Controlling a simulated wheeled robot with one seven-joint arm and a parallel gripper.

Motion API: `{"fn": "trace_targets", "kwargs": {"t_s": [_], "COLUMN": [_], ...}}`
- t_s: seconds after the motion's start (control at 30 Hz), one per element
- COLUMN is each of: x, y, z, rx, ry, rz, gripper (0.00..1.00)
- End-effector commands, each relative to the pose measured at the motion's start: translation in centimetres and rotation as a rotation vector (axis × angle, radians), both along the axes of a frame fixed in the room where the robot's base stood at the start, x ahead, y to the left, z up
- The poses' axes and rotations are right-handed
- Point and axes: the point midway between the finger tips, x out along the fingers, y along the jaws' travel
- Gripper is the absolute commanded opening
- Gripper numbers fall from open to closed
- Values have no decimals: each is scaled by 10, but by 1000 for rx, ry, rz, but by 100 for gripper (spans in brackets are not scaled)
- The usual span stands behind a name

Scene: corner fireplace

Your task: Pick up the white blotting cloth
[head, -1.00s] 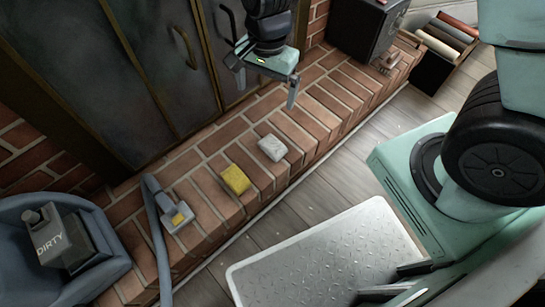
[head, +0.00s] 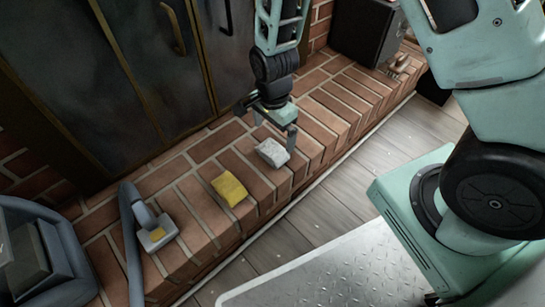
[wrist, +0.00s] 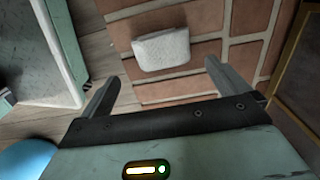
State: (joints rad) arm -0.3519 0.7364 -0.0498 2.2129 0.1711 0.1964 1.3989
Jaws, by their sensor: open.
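The white blotting cloth (head: 272,153) lies on the brick hearth, a small pale folded pad to the right of a yellow cloth. In the wrist view the white cloth (wrist: 162,50) lies ahead of the fingers, roughly centred in the gap between them. My gripper (head: 272,122) is open and empty, pointing down just above and behind the cloth in the head view. Its two fingers also show in the wrist view (wrist: 160,82), spread wide. They do not appear to touch the cloth.
A yellow cloth (head: 229,189) lies left of the white one. A grey hose and nozzle (head: 157,236) lie farther left on the brick hearth (head: 200,155). Dark metal doors (head: 130,75) stand behind. A black box (head: 365,30) stands at the back right.

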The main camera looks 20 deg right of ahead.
Motion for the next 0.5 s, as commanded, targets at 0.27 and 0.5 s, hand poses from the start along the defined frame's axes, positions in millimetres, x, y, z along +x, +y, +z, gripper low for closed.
{"fn": "trace_targets", "kwargs": {"t_s": [0.27,0.5], "x": [1,3], "y": [0,-1], "z": [-24,-44], "rx": [0,0], "ry": [-1,-1], "rz": [0,2], "gripper": [100,100]}}
